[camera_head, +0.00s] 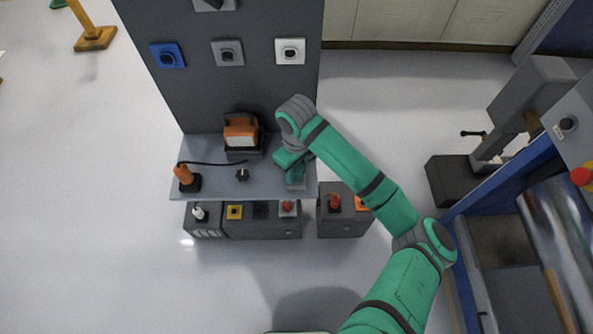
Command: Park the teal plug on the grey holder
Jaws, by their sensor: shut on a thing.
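My gripper (294,171) is at the right end of the grey shelf, pointing down. It is shut on what looks like the teal plug (297,174), a small teal piece close in colour to my arm. A small grey block, probably the grey holder (296,185), shows right below it near the shelf's front edge. The fingertips are small and partly hidden by my wrist. I cannot tell whether the plug touches the holder or is just above it.
The shelf (215,188) also bears an orange lamp (240,132), a black knob (242,175) and a corded orange plug (184,175). Blue (167,55), grey (227,53) and white (290,51) sockets are on the upright panel. Boxes with plugs (335,203) stand below.

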